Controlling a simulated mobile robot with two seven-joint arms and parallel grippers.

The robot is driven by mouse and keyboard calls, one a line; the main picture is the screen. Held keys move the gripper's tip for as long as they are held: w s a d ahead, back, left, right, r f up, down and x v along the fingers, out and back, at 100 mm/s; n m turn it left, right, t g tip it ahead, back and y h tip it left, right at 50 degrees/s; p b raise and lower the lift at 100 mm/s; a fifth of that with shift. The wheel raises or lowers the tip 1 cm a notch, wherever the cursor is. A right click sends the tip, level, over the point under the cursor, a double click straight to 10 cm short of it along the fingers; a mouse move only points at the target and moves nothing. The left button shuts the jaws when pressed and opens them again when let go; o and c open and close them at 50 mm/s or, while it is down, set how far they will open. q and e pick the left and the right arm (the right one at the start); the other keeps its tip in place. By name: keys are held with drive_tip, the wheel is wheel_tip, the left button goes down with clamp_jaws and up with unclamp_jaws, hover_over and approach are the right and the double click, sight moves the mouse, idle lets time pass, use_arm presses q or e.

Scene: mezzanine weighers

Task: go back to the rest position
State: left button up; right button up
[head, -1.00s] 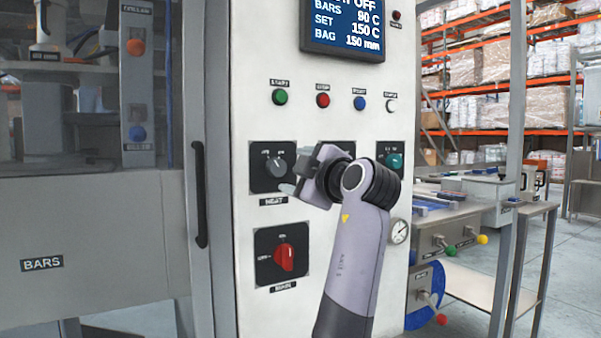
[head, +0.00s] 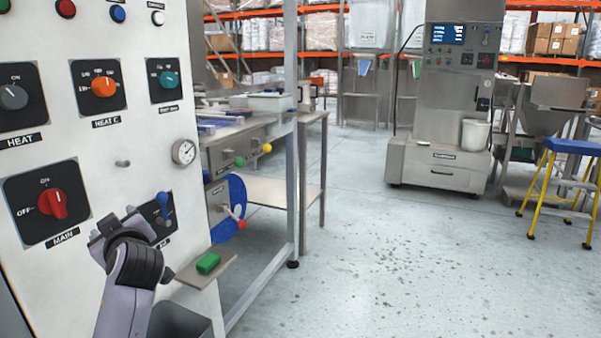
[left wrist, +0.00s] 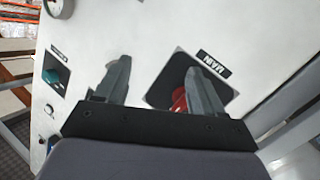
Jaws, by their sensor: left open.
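My left gripper (head: 112,232) is open and empty in front of the white control panel (head: 122,161), low and right of the red MAIN switch (head: 52,204). In the left wrist view, the open fingers (left wrist: 157,82) point at the panel, and one finger partly covers the red switch (left wrist: 179,101). No contact with the switch can be made out. The grey HEAT knob (head: 13,97), the orange HEAT C knob (head: 103,86) and a teal knob (head: 168,79) are above. My right gripper is not in view.
A small shelf (head: 215,265) with a green block (head: 208,263) juts out right of my gripper. A steel frame post (head: 291,130) and side table (head: 270,190) stand beyond. The floor (head: 400,260) to the right is open, with a blue-topped stool (head: 572,147) at far right.

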use_arm(q)
drive_tip(key=s+d+f+m+h, duration=0.35)
drive_tip(key=s+f, duration=0.25)
drive_tip(key=f, duration=0.4)
drive_tip(key=s+d+f+m+h, duration=0.35)
drive_tip(key=s+f+m, duration=0.2)
drive_tip(key=f, duration=0.35)
drive_tip(key=s+d+f+m+h, duration=0.3)
drive_tip(key=s+d+f, duration=0.25)
drive_tip(key=f, duration=0.45)
drive_tip(key=s+d+f+m+g+h, duration=0.1)
drive_tip(key=s+d+f+h, duration=0.1)
drive_tip(key=s, duration=0.4)
drive_tip(key=s+d+f+m+g+h, duration=0.1)
drive_tip(key=s+d+f+m, duration=0.15)
drive_tip(key=s, duration=0.35)
wheel_tip(320, 180, up, 13)
drive_tip(key=s+a+p, duration=0.1)
drive_tip(key=a+p, duration=0.1)
drive_tip(key=p, duration=1.4)
drive_tip(key=shift+s+r, duration=0.2)
drive_tip(key=shift+s, duration=0.1)
drive_tip(key=shift+n, duration=0.25)
